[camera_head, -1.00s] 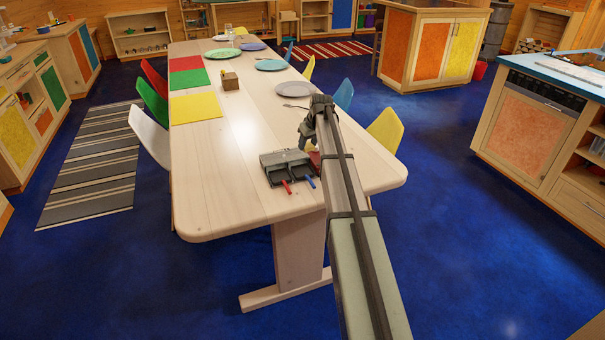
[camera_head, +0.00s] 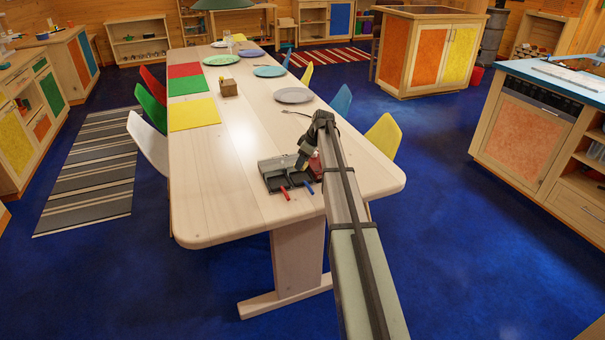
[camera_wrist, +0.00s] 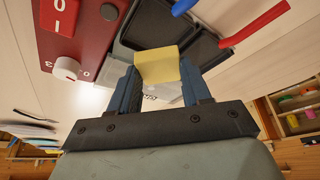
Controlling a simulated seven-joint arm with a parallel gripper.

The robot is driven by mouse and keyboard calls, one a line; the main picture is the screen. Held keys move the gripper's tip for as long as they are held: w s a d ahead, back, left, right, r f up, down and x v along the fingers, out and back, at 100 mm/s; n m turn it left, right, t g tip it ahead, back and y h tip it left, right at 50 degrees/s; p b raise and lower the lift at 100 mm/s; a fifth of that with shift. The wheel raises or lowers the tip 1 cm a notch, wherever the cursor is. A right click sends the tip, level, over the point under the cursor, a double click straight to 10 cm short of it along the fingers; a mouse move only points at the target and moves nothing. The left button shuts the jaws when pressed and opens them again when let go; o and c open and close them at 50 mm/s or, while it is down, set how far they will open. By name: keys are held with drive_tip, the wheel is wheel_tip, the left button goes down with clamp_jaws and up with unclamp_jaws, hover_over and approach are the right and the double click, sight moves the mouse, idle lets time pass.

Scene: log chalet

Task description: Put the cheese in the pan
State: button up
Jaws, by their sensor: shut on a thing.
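My gripper (camera_wrist: 160,88) is shut on the cheese (camera_wrist: 158,65), a pale yellow block between its blue fingertips in the wrist view. Behind the cheese lie dark shallow pans, one (camera_wrist: 150,28) near the blue handle (camera_wrist: 183,7) and one (camera_wrist: 208,50) near the red handle (camera_wrist: 255,22). The cheese overlaps the pans in this view; I cannot tell whether it touches one. In the head view my gripper (camera_head: 302,160) is low over the dark pans (camera_head: 272,170) near the table's front right, and the cheese cannot be made out there.
A red unit (camera_wrist: 100,45) with a white dial stands beside the pans. The wooden table (camera_head: 215,200) has clear room left of them. A fork (camera_head: 296,113), a grey plate (camera_head: 294,95), a small wooden holder (camera_head: 228,88) and a yellow mat (camera_head: 193,114) lie farther back.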

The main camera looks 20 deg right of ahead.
sight(303, 179)
drive_tip(key=shift+f, duration=2.7)
drive_tip(key=shift+f, duration=0.15)
drive_tip(key=o, duration=0.7)
drive_tip(key=shift+o, duration=0.2)
drive_tip(key=v, duration=1.2)
drive_tip(key=shift+w, duration=0.1)
